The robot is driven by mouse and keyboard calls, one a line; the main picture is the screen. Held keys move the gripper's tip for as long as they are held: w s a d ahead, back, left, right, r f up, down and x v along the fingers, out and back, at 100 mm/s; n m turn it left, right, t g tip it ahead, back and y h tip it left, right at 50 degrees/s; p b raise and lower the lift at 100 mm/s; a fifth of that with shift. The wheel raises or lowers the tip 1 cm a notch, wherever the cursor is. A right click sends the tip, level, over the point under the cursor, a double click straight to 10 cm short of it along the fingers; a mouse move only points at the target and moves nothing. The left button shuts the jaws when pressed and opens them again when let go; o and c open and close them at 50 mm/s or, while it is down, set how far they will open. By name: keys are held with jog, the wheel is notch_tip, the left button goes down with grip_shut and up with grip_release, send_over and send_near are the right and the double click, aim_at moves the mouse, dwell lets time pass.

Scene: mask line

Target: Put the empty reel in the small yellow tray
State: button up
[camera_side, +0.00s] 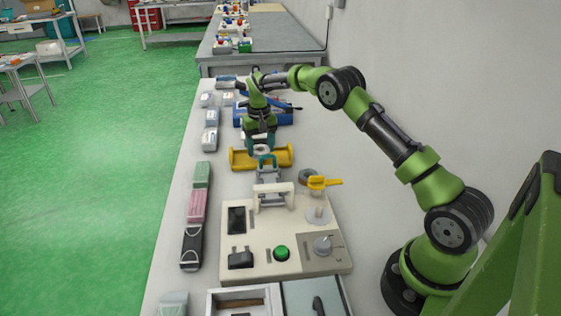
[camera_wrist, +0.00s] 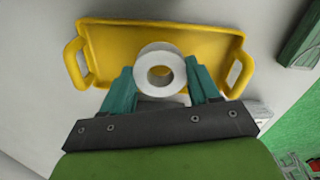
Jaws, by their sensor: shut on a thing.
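The small yellow tray (camera_wrist: 110,40) has a handle at each end and fills the upper middle of the wrist view. It also shows in the side view (camera_side: 238,158), under my gripper. My gripper (camera_wrist: 160,90) is shut on a white reel (camera_wrist: 147,59) with a round hole through its middle. In the wrist view the reel overlaps the tray's inside and near edge; I cannot tell whether it touches the tray. In the side view the reel (camera_side: 261,150) is a small pale shape at the teal fingers, partly hidden by them.
A blue container (camera_side: 283,117) lies behind. Pink packs (camera_side: 197,206) and white packs (camera_side: 210,138) line the left edge.

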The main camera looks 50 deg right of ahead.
jog(key=o, duration=1.1)
jog(key=shift+r, duration=0.15)
jog(key=shift+r, duration=0.9)
jog(key=shift+r, duration=3)
